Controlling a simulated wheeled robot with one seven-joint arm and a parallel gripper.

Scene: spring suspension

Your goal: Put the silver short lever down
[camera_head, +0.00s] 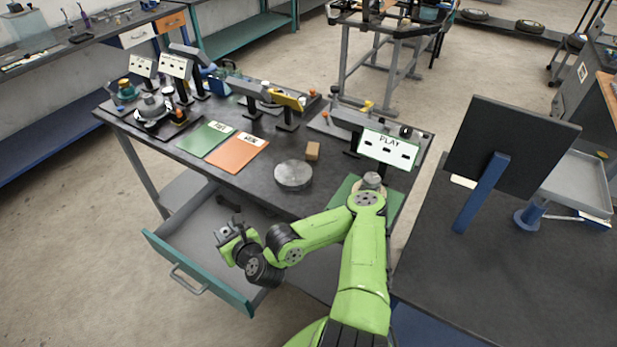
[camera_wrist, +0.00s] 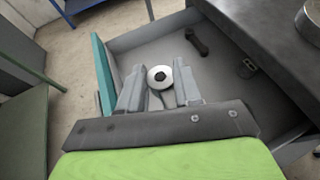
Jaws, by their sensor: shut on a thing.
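My gripper (camera_head: 230,236) is over the open drawer (camera_head: 197,276) of the dark workbench, near its left front part. In the wrist view my gripper (camera_wrist: 160,86) is shut on the silver short lever (camera_wrist: 160,76). The lever's round, pale end with a dark centre shows between the fingertips, and a narrow part runs back between the fingers. The drawer's grey floor lies beneath, and its teal front (camera_wrist: 103,75) is at the left. I cannot tell the exact height of the lever above the floor. In the head view the lever is too small to make out clearly.
A dark lever-like part (camera_wrist: 197,43) lies in the drawer, and a small dark part (camera_wrist: 247,68) is near its right wall. On the benchtop are a round metal disc (camera_head: 293,175), a small brown block (camera_head: 312,151), and green and orange mats (camera_head: 237,153). Some drawer floor is bare.

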